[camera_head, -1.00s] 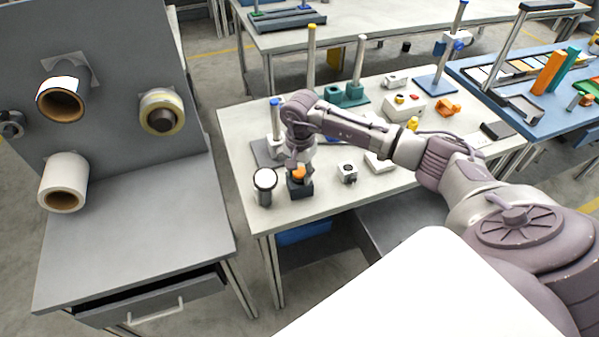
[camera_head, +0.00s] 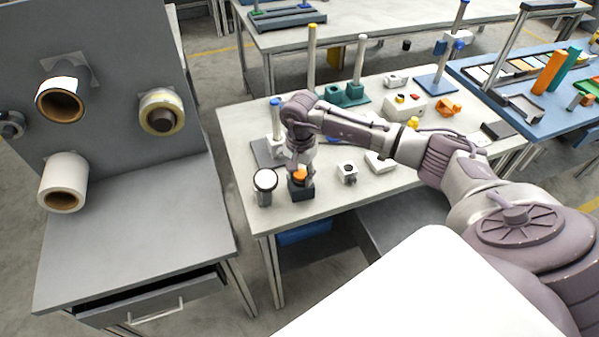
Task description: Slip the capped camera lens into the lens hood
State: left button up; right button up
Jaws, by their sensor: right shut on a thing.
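My right gripper (camera_head: 299,169) is shut on an orange-topped piece, which I take for the capped lens (camera_head: 299,176). The gripper points down near the front left of the white table. The orange piece is at the top of a dark square block, which I take for the lens hood (camera_head: 302,190). How deep it sits inside is too small to tell, and the fingers partly hide it. My left gripper is not in view.
A dark cylinder with a white top (camera_head: 265,187) stands just left of the dark block. A small white block with a round hole (camera_head: 347,173) stands to the right. A post with a blue top (camera_head: 276,120) rises behind. The table's front edge (camera_head: 300,222) is close.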

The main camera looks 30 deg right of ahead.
jog(key=shift+w+d+r, duration=0.1)
jog(key=shift+d+r, duration=0.05)
jog(key=shift+r, duration=0.1)
dwell(0.9)
jog(key=shift+f+b, duration=0.3)
jog(key=shift+b, duration=0.2)
jog(key=shift+s+f+b, duration=0.2)
jog(key=shift+f+b, duration=0.15)
jog(key=shift+s+a+f, duration=0.2)
jog(key=shift+f, duration=0.05)
jog(key=shift+w+r, duration=0.2)
jog(key=shift+r, duration=0.25)
jog(key=shift+r, duration=0.2)
jog(key=shift+w+r, duration=0.1)
